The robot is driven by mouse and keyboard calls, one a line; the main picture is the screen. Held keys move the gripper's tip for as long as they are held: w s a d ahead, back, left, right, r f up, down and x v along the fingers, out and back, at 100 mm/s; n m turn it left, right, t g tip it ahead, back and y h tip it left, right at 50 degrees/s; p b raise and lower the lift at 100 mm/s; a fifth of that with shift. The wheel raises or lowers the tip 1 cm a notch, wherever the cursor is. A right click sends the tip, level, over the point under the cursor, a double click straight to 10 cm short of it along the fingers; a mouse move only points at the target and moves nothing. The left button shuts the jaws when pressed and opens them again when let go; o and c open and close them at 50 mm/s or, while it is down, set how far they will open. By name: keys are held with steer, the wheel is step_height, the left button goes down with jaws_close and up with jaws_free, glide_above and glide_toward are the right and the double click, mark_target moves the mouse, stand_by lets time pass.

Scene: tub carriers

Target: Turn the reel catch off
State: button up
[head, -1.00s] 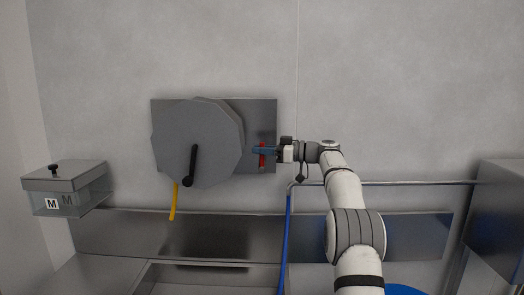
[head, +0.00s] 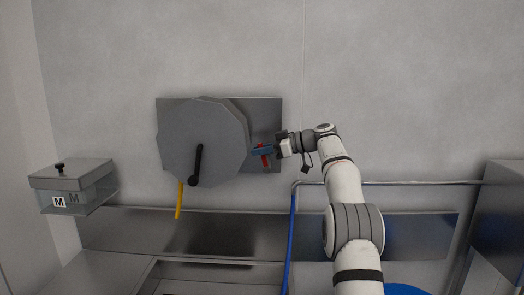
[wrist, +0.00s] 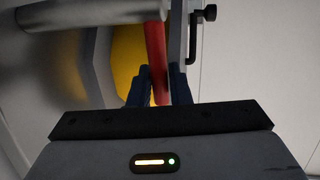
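The reel (head: 225,140) is a grey many-sided drum with a black crank, mounted on a grey wall plate. The reel catch (head: 265,161) is a small red lever on the plate, right of the drum, tilted slightly from upright. My gripper (head: 262,150) reaches it from the right with blue fingertips. In the wrist view the red catch (wrist: 155,50) passes between the two blue fingers of my gripper (wrist: 159,88), which look closed against its sides.
A yellow strip (head: 179,200) hangs below the drum. A blue hose (head: 290,240) runs down from a metal rail (head: 400,183). A lidded box (head: 72,178) marked M is at left. A steel counter (head: 110,275) lies below. The wall above is clear.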

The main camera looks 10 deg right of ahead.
steer(key=o, duration=0.3)
steer(key=b+v, duration=0.1)
steer(key=v, duration=0.6)
steer(key=shift+d, duration=0.4)
steer(key=shift+s, duration=0.15)
steer(key=shift+c, duration=0.4)
